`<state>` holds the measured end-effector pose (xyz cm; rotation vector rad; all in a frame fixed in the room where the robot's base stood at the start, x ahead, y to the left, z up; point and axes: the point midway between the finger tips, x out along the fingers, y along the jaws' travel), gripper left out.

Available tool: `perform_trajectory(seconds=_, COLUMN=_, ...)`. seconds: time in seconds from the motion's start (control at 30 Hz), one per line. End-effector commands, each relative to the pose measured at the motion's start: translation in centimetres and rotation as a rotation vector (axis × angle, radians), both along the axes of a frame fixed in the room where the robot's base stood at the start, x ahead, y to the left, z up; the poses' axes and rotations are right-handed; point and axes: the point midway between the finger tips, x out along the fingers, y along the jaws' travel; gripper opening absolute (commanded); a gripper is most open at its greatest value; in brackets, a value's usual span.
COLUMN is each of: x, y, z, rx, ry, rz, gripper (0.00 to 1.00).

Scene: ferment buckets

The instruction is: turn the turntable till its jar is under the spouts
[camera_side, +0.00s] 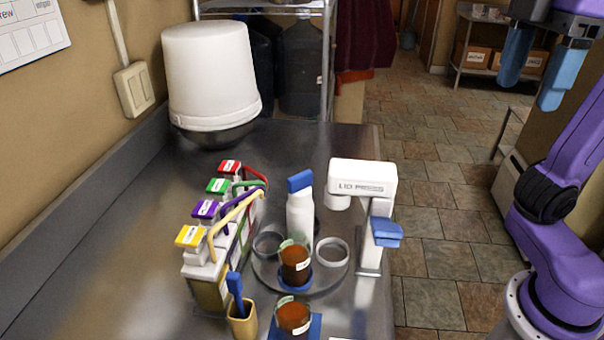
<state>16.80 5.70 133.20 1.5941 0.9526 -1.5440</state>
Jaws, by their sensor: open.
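The turntable (328,279) is a grey disc on the steel counter, with pale ring holders (332,252) on it. A jar (295,268) of red-brown contents with a white label sits on a blue pad at the turntable's front. The red, green, purple and yellow spouts (238,208) curve from dispensers left of the turntable; their ends are left of and behind this jar. A white upright piece with a blue top (300,208) stands at the turntable's back; I cannot tell if it is fixed there. My gripper (540,68) is open and empty, high at the upper right, far from the turntable.
A white lid press (362,178) with a blue lever stands right of the turntable. Another jar (293,318) sits on a blue square in front. A tan cup (242,322) holds a blue-handled tool. A large white bucket (210,75) is at the back left.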

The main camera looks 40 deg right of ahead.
Motion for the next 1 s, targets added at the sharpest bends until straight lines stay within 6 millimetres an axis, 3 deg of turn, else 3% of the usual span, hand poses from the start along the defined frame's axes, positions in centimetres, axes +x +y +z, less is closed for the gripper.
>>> perform_trajectory(seconds=0.27, x=4.6, y=4.7, z=0.8, rx=-0.009, ry=0.007, rz=-0.21, gripper=0.66)
perform_trajectory(seconds=0.6, x=12.3, y=10.6, z=1.4, rx=-0.014, ry=0.016, rz=-0.537, gripper=0.66)
perform_trajectory(seconds=0.8, x=17.1, y=13.2, z=1.1, rx=-0.017, ry=0.021, rz=-0.73, gripper=0.66)
perform_trajectory(seconds=1.0, x=20.7, y=14.6, z=0.6, rx=-0.018, ry=0.024, rz=-0.883, gripper=0.66)
